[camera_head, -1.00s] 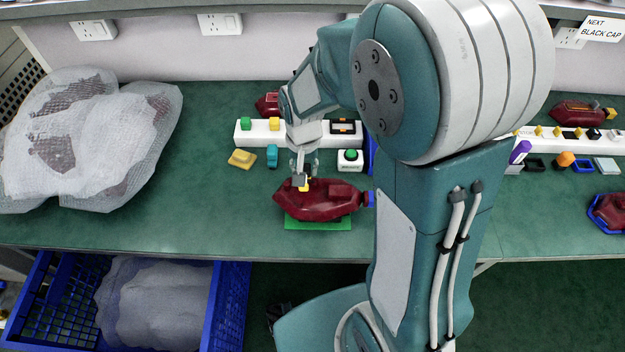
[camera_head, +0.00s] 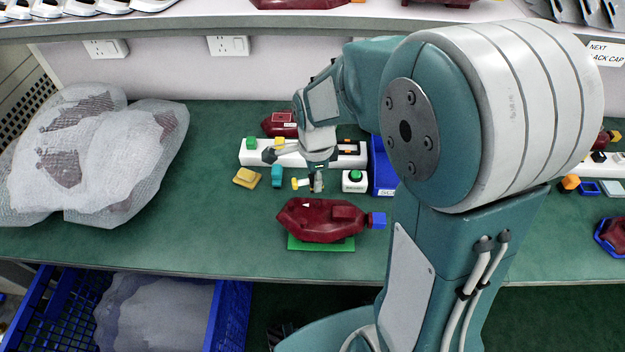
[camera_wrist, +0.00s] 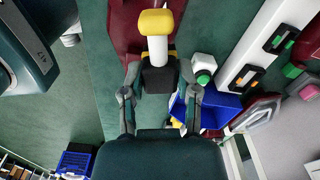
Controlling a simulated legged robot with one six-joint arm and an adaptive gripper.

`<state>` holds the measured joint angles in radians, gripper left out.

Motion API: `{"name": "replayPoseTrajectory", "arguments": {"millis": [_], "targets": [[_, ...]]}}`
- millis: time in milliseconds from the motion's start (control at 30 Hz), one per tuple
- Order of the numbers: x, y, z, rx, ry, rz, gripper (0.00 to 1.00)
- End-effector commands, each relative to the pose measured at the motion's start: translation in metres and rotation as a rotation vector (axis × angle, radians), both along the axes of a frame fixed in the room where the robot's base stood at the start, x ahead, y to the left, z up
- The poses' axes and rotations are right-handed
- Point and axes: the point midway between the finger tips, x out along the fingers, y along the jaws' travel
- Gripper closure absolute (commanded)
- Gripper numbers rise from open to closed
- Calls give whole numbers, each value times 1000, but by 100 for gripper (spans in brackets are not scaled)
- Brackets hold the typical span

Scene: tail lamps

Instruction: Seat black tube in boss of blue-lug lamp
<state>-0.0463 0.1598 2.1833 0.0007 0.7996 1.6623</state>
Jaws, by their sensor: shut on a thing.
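The blue-lug lamp (camera_head: 318,226) is dark red and lies on a green mat (camera_head: 345,244), its blue lug (camera_head: 376,220) pointing right. A raised dark red block stands on its upper side. My gripper (camera_head: 313,181) is above the bench, behind the lamp and apart from it. It is shut on a piece with a black block (camera_wrist: 158,78), a white stem (camera_wrist: 157,49) and a yellow end (camera_wrist: 156,22). The yellow end points left in the head view. I take the black part to be the black tube; its far end is hidden. Dark red shows behind the piece in the wrist view.
Behind stand a white rail (camera_head: 348,155) with coloured parts, a green button box (camera_head: 353,180) and a blue bin (camera_head: 383,172). Yellow (camera_head: 247,178) and teal (camera_head: 277,176) blocks lie left of my gripper.

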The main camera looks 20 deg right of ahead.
Motion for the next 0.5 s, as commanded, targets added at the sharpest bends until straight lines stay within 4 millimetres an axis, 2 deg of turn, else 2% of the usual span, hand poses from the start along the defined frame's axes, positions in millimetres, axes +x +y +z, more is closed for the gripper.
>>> {"name": "replayPoseTrajectory", "arguments": {"millis": [200,500], "targets": [[0,-3,6,0,-2,-225,100],[0,-3,7,-1,-1,-271,100]]}}
